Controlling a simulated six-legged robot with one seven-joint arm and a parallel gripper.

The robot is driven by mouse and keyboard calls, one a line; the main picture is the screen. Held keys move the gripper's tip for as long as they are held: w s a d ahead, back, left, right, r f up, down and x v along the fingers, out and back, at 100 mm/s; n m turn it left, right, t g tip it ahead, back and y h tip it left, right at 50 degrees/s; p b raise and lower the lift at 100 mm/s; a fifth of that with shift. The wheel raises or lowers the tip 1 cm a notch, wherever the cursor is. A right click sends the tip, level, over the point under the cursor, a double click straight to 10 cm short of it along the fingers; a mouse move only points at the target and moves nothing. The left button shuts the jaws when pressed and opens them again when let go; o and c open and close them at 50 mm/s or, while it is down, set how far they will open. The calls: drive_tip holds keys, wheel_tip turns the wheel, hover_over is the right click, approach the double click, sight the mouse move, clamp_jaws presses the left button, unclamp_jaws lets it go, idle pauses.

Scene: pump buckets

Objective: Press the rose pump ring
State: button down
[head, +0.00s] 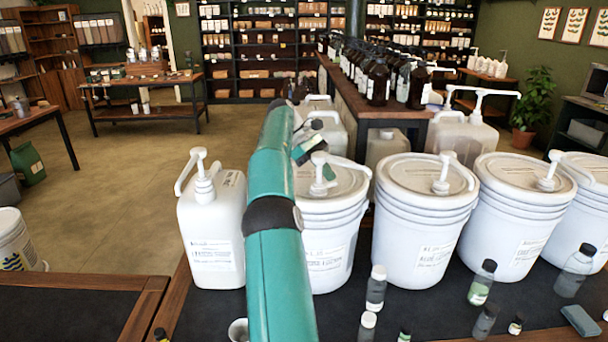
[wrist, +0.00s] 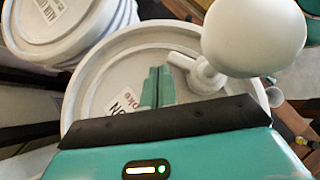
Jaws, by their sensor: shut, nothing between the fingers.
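Several white buckets with pumps stand in a row in the head view. My gripper (head: 312,150) is over the leftmost bucket (head: 325,235), close to its white pump (head: 320,178). In the wrist view my shut, empty gripper (wrist: 157,85) points at a round white lid (wrist: 95,90) with a partly hidden label. A white pump part (wrist: 205,75) stands just right of the fingertips. A large rounded white shape (wrist: 255,35) fills the upper right, close to the camera. The bucket labels are too small or cut off to read, so I cannot tell which pump is rose. Contact is not clear.
A white jug with a pump (head: 212,235) stands left of the bucket, beside my arm. More buckets (head: 425,225) stand to the right. Small bottles (head: 376,288) stand in front on the dark mat. Behind is a wooden counter crowded with brown bottles (head: 378,82).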

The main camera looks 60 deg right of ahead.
drive_tip(key=shift+a, duration=0.1)
drive_tip(key=shift+w+a, duration=0.2)
drive_tip(key=shift+a, duration=0.5)
drive_tip(key=shift+d, duration=0.1)
